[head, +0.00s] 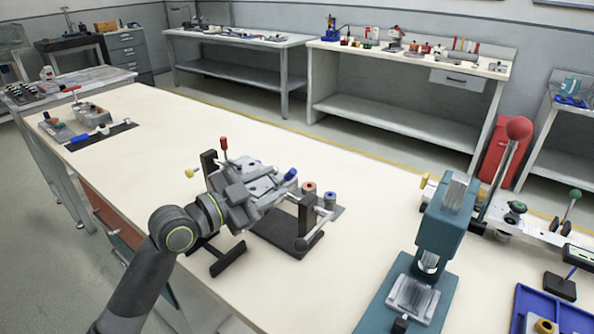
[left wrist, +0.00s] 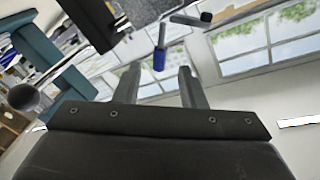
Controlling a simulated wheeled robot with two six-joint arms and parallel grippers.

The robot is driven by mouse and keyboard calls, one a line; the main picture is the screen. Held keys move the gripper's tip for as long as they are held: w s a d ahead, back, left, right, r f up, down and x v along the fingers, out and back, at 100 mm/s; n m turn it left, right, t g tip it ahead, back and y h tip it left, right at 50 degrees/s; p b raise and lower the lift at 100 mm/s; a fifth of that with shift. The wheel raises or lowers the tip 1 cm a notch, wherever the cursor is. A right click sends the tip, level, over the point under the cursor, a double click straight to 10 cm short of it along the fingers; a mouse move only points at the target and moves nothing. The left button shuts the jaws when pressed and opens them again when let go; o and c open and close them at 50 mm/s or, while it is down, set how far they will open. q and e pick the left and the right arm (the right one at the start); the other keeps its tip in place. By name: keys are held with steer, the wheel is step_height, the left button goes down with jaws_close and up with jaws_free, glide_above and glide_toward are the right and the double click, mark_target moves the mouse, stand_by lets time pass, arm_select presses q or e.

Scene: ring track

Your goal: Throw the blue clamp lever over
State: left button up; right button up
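A blue-tipped lever (head: 290,174) sticks out at the right side of a dark clamping fixture (head: 318,240) in the middle of the bench. My left gripper (head: 268,186) is over the fixture, just left of the blue tip, and hides much of it. In the left wrist view the blue handle (left wrist: 159,59) on its grey rod shows in the gap between the fingertips of my left gripper (left wrist: 159,72). The fingers are apart, with space on both sides of the handle. Contact cannot be told. My right gripper is in neither view.
A red-knobbed lever (head: 223,143) and a yellow knob (head: 189,173) stand close to my left gripper. A teal press (head: 446,212) stands to the right, with a blue tray (head: 522,298) beyond it. The bench between fixture and left-end mat (head: 122,128) is clear.

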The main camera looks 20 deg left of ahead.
mark_target(287, 176)
arm_select(q)
steer(key=x, duration=0.7)
steer(key=shift+w+d+r, duration=0.1)
steer(key=shift+w+d, duration=0.05)
steer(key=shift+d, duration=0.05)
jaws_close()
